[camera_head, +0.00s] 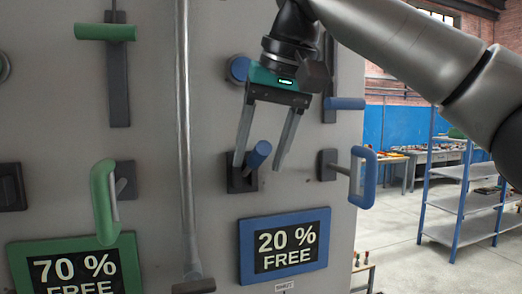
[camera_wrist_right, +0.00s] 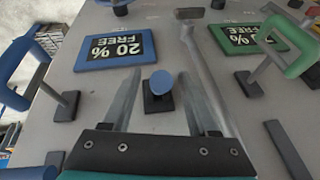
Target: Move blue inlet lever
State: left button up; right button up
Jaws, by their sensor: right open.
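A short blue lever (camera_head: 258,154) sticks out from a dark square base (camera_head: 241,180) on the grey panel, above the blue-framed display. Its round blue end (camera_wrist_right: 161,82) faces the camera in the right wrist view. My right gripper (camera_head: 259,166) is open, with one finger on each side of this lever; I see gaps between the fingers and the lever. In the right wrist view the right gripper (camera_wrist_right: 160,95) also straddles the lever. My left gripper is not in view.
A blue-framed display (camera_head: 283,246) reads 20 % FREE. A blue loop handle (camera_head: 368,178) stands out right of the lever, a blue sliding handle (camera_head: 345,103) above it. A vertical metal rod (camera_head: 184,130) and a green loop handle (camera_head: 103,200) are left.

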jog(key=shift+c, duration=0.3)
grip_shut()
dwell(1.0)
